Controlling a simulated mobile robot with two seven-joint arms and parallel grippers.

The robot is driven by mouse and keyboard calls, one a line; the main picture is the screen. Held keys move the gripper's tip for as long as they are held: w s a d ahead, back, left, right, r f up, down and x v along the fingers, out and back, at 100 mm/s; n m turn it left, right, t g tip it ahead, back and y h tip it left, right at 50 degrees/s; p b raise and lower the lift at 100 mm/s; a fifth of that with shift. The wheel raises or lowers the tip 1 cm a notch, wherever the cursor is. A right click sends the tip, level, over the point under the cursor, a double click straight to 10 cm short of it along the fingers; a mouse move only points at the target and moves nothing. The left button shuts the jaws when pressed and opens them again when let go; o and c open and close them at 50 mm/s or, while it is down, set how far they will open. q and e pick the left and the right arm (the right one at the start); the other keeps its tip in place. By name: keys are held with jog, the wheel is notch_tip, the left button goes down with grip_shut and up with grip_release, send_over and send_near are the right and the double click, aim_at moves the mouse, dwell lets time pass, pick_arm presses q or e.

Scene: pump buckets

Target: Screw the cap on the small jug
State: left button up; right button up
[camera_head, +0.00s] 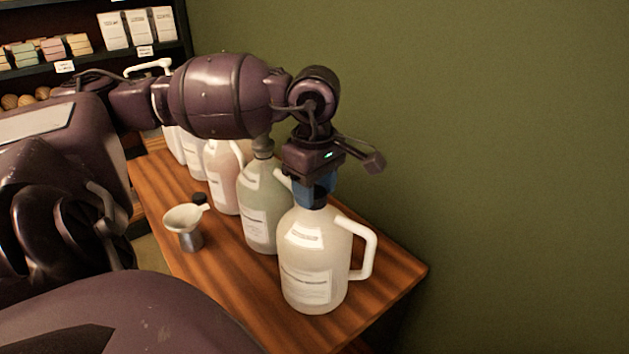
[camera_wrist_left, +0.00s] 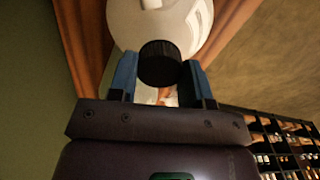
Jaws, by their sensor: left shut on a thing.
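The jug (camera_head: 313,260), pale and translucent with white labels and a white side handle, stands upright at the front right of the wooden table. My left gripper (camera_head: 316,194) points down over its top, with blue fingers shut on the black cap (camera_head: 317,204). In the left wrist view the round cap (camera_wrist_left: 159,62) sits between the two blue fingertips (camera_wrist_left: 159,80), with the jug (camera_wrist_left: 190,25) behind it. The cap is at or just above the jug's neck; I cannot tell whether they touch. The fingers and cap hide the neck. My right gripper is not in view.
A greenish jug (camera_head: 262,205) stands close to the left, with a pinkish jug (camera_head: 223,175) and others behind. A white funnel (camera_head: 184,217) rests on a metal cup near the table's left edge. The green wall (camera_head: 480,130) is close behind; shelves (camera_head: 90,55) stand back left.

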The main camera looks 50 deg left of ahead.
pick_arm(q)
jog(key=shift+c, duration=0.6)
notch_tip(320, 180, up, 20)
jog(key=p, duration=0.1)
dwell(0.4)
